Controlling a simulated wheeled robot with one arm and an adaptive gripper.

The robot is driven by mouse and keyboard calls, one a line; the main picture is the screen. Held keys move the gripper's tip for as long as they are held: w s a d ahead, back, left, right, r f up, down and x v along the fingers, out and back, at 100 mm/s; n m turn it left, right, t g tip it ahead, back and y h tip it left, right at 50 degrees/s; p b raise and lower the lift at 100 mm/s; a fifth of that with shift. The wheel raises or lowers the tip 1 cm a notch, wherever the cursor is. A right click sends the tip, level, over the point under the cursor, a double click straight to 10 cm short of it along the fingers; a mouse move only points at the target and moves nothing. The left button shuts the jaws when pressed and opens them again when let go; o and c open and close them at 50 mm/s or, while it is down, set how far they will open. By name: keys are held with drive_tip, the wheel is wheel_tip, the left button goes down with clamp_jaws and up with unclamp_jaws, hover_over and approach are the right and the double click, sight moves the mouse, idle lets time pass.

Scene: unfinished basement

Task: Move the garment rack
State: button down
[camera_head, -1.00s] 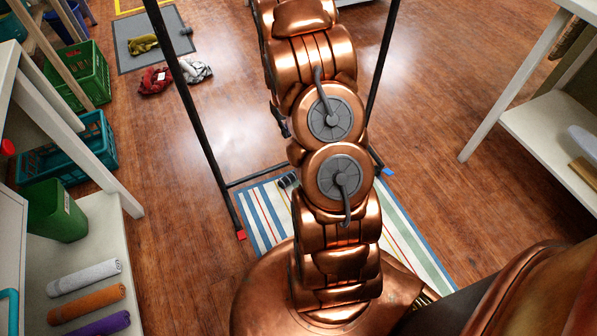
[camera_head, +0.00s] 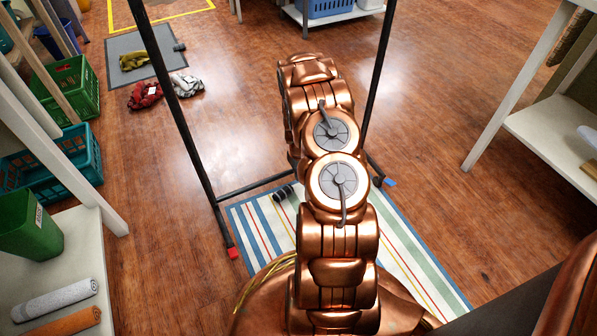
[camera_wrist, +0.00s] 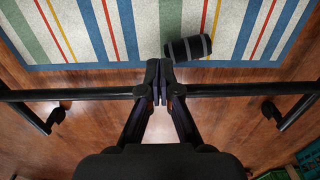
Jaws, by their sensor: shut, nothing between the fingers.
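The garment rack (camera_head: 187,128) is a black tubular frame. In the head view its two uprights stand left and right of my arm; its top is out of frame. A red end cap shows on its left foot and a blue one on its right. In the wrist view its low crossbar (camera_wrist: 75,94) runs across the picture, with a foot piece at each side. My gripper (camera_wrist: 160,66) is shut and empty, its fingers overlapping the middle of the crossbar; I cannot tell whether they touch it. My arm hides the gripper in the head view.
A striped mat (camera_head: 410,255) lies under the rack's near side, with a dark banded roll (camera_wrist: 188,47) on it. Shelving with crates (camera_head: 70,90) lines the left; a white shelf (camera_head: 545,125) stands right. Gloves (camera_head: 145,95), a grey mat (camera_head: 120,76) and yellow floor tape (camera_head: 190,14) lie beyond.

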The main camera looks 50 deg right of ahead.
drive_tip(key=w+d+f+b, duration=0.1)
drive_tip(key=w+f+b, duration=0.2)
drive_tip(key=f, duration=0.2)
drive_tip(key=shift+w+b, duration=0.35)
drive_tip(key=shift+b, duration=0.05)
drive_tip(key=shift+d+r, duration=0.1)
